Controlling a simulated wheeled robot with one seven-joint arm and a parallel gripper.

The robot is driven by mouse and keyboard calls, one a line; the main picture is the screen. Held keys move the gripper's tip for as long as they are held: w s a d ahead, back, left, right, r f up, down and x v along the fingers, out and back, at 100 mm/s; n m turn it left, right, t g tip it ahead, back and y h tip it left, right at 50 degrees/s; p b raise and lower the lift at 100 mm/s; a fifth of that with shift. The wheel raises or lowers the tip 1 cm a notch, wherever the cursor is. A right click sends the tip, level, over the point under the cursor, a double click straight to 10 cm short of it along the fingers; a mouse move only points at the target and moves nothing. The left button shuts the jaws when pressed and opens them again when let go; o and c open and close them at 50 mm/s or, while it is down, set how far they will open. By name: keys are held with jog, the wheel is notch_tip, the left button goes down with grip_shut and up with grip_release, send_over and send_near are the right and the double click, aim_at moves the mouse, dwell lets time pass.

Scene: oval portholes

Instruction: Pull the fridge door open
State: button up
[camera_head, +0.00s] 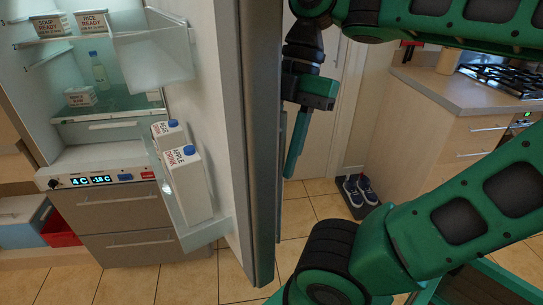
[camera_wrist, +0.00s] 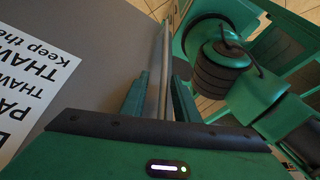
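The fridge (camera_head: 100,155) stands at the left in the head view with its door (camera_head: 235,120) swung wide open, showing lit shelves. The door is seen nearly edge-on, its inner side with bins facing left. My gripper (camera_head: 292,165) is on the outer side of the door, to its right. In the wrist view, the upright metal door handle (camera_wrist: 166,55) runs between the two fingers of my gripper (camera_wrist: 158,82), which sit close on both sides of it. The grey door front with a printed sheet (camera_wrist: 32,85) is at the left there.
A juice carton (camera_head: 186,185) and another carton stand in the lower door bin. Shoes (camera_head: 359,190) lie on a mat by the wall. A counter with drawers (camera_head: 470,130) and a hob stands at the right. Tiled floor shows in front of the fridge.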

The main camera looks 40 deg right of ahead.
jog(key=shift+s, duration=0.1)
jog(key=v, duration=1)
jog(key=shift+d+r, duration=0.2)
jog(key=shift+r, duration=0.05)
dwell(0.3)
dwell(0.6)
